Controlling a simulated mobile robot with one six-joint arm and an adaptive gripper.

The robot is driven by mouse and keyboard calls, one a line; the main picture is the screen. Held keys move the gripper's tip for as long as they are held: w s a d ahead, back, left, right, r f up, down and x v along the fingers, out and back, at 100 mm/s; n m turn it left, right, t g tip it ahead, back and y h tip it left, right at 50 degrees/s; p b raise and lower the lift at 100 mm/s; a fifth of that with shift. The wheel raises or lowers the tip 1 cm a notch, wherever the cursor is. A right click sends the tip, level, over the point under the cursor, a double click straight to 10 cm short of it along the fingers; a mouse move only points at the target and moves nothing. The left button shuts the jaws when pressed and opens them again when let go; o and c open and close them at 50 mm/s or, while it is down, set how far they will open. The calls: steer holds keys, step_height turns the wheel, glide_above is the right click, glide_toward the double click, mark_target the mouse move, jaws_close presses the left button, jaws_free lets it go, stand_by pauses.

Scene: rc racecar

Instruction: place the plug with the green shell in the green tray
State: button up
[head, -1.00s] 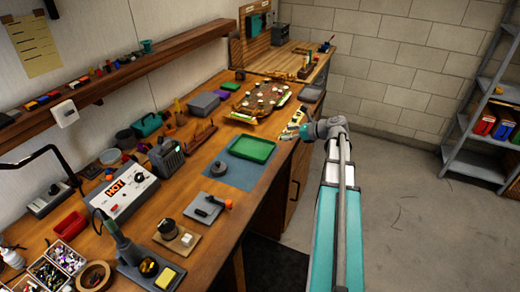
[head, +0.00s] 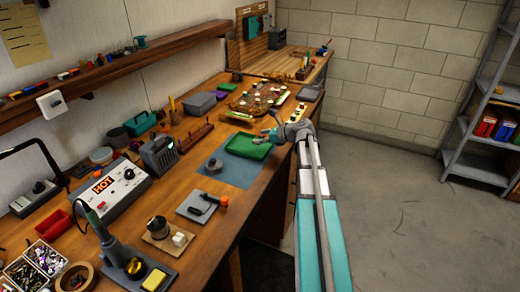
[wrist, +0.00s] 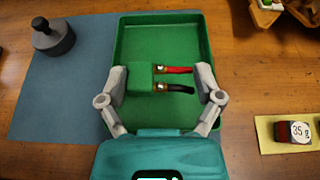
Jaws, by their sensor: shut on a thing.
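The green tray (head: 245,152) lies on the blue mat; it also shows in the wrist view (wrist: 185,33), directly beneath my gripper (wrist: 162,84). My gripper is shut on the plug with the green shell (wrist: 139,78), which has a red and a black lead pointing right. The plug is over the tray floor; how high above it, or whether it touches, I cannot tell. In the head view my gripper (head: 273,132) is at the tray's right end, and the plug is too small to make out.
A dark grey round weight (wrist: 53,40) stands on the blue mat (wrist: 45,95), left of the tray. A block marked 35 g (wrist: 295,132) sits on a yellow pad at the right. A board with several parts (head: 258,98) lies behind the tray. The open floor is right of the bench.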

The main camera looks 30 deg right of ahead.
mark_target(258, 149)
steer(key=shift+w+f, duration=0.1)
stand_by(0.3)
steer(key=shift+w+a+f+b, duration=0.25)
steer(key=shift+w+f+b, duration=0.1)
steer(key=shift+f+b, duration=1.65)
steer(key=shift+f, duration=0.05)
steer(key=shift+f, duration=0.1)
steer(key=o, duration=0.6)
